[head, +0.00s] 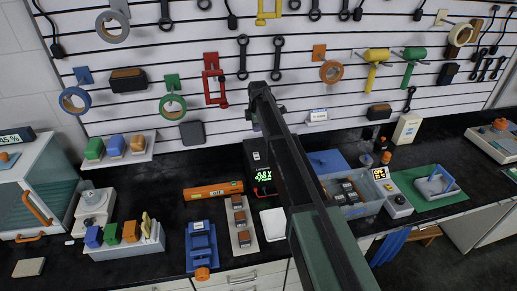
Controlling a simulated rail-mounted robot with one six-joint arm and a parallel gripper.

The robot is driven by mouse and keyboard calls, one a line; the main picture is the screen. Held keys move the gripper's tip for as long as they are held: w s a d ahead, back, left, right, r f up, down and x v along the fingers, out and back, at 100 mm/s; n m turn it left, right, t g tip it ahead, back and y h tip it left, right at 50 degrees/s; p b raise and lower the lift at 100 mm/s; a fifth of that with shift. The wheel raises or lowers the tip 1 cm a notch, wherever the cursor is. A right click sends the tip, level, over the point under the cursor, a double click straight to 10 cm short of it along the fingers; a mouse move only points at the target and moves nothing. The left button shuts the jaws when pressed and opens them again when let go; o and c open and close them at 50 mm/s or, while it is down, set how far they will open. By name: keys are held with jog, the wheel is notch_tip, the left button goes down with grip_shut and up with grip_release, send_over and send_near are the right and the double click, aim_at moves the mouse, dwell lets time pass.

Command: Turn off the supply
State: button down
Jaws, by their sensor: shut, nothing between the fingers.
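The supply (257,155) looks to be the black box with a lit green display, standing on the dark worktop at the back near the middle. The arm's visible far end is in front of the slatted wall, above the supply. I cannot make out my gripper's fingers; they seem hidden behind the arm.
An orange level (213,190) lies left of the supply. A narrow tray (252,246) of small blocks, a blue device (201,247) and a white square (273,224) lie in front. A grey bin (358,211) and a meter (397,207) stand right. Tools hang on the wall.

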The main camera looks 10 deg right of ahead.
aim_at(257, 156)
jog(key=f+b, duration=0.4)
jog(key=w+f+b, duration=0.1)
jog(key=f+b, duration=0.9)
jog(key=shift+w, duration=0.35)
jog(key=shift+r, duration=0.1)
jog(key=shift+f, duration=0.2)
jog(key=shift+s, duration=0.15)
jog(key=shift+s+r, duration=0.15)
jog(key=shift+s, duration=0.5)
notch_tip(257, 156, up, 14)
jog(key=s+p, duration=0.1)
jog(key=p, duration=1.3)
jog(key=shift+s, duration=0.3)
